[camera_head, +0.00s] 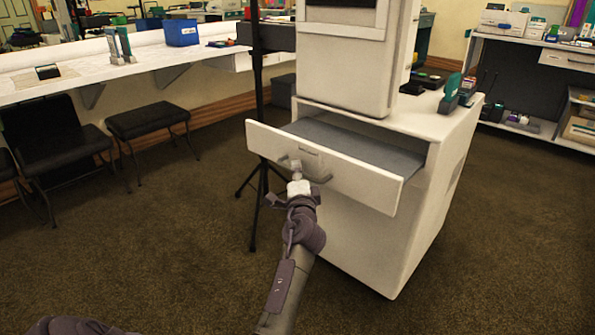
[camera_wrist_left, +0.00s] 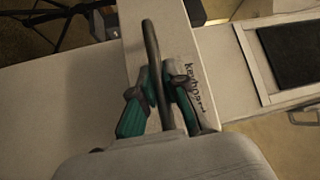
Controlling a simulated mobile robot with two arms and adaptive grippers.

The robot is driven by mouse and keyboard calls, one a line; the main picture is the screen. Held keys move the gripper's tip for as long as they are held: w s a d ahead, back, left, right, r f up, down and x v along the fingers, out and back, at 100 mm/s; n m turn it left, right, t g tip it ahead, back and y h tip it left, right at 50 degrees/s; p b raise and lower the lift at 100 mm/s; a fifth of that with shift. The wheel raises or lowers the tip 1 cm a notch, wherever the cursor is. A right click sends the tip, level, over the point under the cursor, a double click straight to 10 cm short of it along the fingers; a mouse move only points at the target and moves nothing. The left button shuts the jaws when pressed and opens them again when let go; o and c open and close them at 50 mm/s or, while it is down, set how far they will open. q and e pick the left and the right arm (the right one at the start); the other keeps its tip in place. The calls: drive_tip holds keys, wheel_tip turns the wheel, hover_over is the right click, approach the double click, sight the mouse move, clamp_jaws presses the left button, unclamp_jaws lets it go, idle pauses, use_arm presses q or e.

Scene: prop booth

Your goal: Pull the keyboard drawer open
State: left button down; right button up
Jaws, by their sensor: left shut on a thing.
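The keyboard drawer (camera_head: 375,184) stands pulled out from the white cabinet (camera_head: 380,240), with its grey inner surface showing behind the front panel. My left gripper (camera_head: 297,173) is at the drawer front in the head view. In the left wrist view my left gripper (camera_wrist_left: 154,84) is shut on the dark bar handle (camera_wrist_left: 151,42), one teal-and-grey finger on each side. Handwriting that seems to read "keyboard" is on the drawer front (camera_wrist_left: 190,45) beside the handle. The gripper partly hides the handle in the head view. My right gripper is not in view.
A white upright housing (camera_head: 345,60) stands on the cabinet. A black tripod stand (camera_head: 258,120) is close left of the drawer. Carpet (camera_head: 500,240) is clear at the right.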

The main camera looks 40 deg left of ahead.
use_arm(q)
drive_tip(key=shift+w, duration=0.1)
drive_tip(key=c, duration=1.6)
unclamp_jaws()
drive_tip(key=o, duration=0.4)
drive_tip(key=shift+d, duration=0.1)
drive_tip(key=shift+s+d+f, duration=0.1)
drive_tip(key=shift+s+d, duration=0.1)
drive_tip(key=shift+s, duration=0.15)
drive_tip(key=r+v, duration=0.1)
drive_tip(key=v, duration=0.5)
drive_tip(key=shift+s+d+f, duration=0.25)
drive_tip(key=shift+d+f, duration=0.05)
drive_tip(key=shift+f, duration=0.2)
drive_tip(key=shift+d, duration=0.1)
